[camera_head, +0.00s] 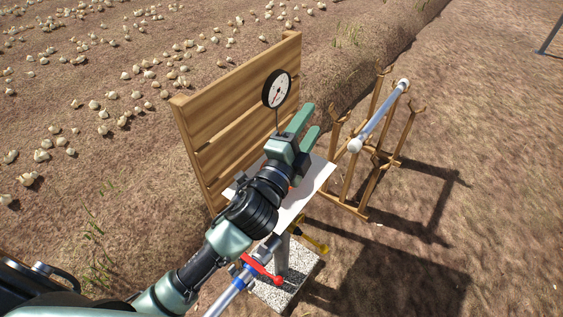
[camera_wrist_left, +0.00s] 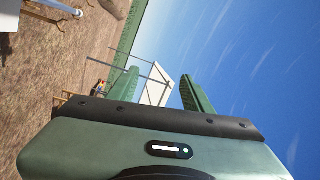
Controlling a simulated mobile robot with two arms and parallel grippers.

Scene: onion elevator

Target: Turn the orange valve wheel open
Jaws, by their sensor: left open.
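In the left wrist view the open fingers (camera_wrist_left: 160,82) point toward the sky and a distant pale structure. My right gripper is not in view.
A wooden slat panel (camera_head: 215,105) stands behind the shelf. A red lever (camera_head: 262,270) and a yellow handle (camera_head: 311,238) are below it. A wooden rack (camera_head: 362,198) holding a grey pipe (camera_head: 380,118) stands to the right. Bare soil lies farther right.

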